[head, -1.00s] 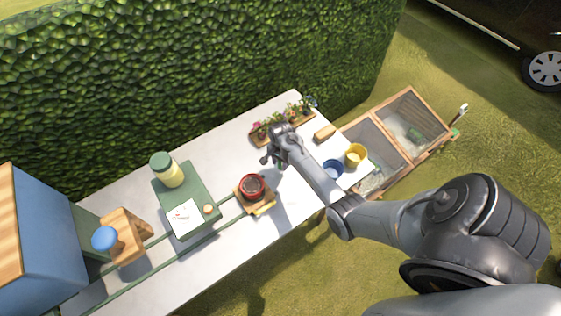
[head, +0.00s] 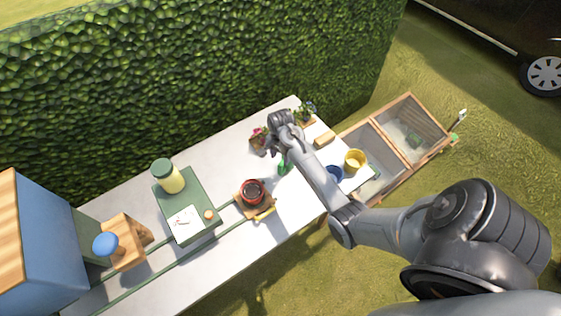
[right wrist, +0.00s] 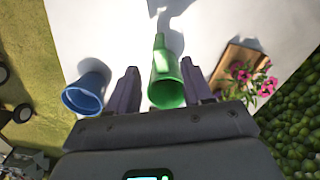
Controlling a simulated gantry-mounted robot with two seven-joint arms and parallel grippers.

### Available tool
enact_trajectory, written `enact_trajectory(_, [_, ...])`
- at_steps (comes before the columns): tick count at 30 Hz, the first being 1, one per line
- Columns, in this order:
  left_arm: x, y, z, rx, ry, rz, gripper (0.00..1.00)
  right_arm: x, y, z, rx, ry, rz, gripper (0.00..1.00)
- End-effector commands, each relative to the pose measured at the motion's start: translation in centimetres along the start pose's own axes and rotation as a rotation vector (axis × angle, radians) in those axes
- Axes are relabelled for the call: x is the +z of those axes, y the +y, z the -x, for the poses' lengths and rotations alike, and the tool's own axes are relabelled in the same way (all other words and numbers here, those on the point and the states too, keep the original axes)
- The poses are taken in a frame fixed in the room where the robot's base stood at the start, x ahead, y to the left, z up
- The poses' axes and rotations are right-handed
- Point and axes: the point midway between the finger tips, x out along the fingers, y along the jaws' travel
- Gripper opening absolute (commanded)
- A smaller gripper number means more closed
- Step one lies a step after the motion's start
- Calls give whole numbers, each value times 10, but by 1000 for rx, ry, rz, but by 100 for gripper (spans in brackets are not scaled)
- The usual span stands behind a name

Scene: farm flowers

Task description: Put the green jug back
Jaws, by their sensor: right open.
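The green jug (right wrist: 166,82) stands on the white table between the two spread fingers of my right gripper (right wrist: 158,74) in the right wrist view. The fingers are open, one on each side of it, with a wider gap on the left than on the right. I cannot tell whether the right finger touches it. In the head view only a small green part of the jug (head: 283,168) shows beside my right wrist, and the arm hides the rest. My right gripper (head: 274,147) is mostly hidden there too. My left gripper is not in view.
A blue cup (right wrist: 85,94) is left of the jug; a wooden flower planter (right wrist: 236,66) is close on the right. In the head view, a yellow cup (head: 355,160), a red pot (head: 252,190) and a green case (head: 199,190) stand along the table (head: 225,150).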

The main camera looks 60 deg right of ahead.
Motion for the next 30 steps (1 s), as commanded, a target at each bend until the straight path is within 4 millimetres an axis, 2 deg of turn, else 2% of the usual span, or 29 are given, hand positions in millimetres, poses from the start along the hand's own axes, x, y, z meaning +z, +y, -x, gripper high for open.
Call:
enact_trajectory(3, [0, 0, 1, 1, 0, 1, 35, -1, 0, 16, -1, 2, 0, 50])
enact_trajectory(8, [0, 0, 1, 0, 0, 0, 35, 1, 2, 28, -1, 12, 25, 50])
enact_trajectory(11, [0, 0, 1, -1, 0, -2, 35, 9, 12, 30, -4, 48, 119, 50])
enact_trajectory(14, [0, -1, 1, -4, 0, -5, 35, 28, 28, 30, -12, 109, 307, 50])
enact_trajectory(17, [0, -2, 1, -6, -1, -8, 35, 62, 51, 32, -24, 173, 577, 50])
enact_trajectory(24, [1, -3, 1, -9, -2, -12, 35, 174, 120, 55, -102, 247, 1254, 50])
enact_trajectory(27, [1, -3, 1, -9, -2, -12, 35, 213, 147, 71, -152, 252, 1458, 50])
enact_trajectory(30, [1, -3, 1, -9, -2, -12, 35, 240, 167, 86, -197, 255, 1598, 50])
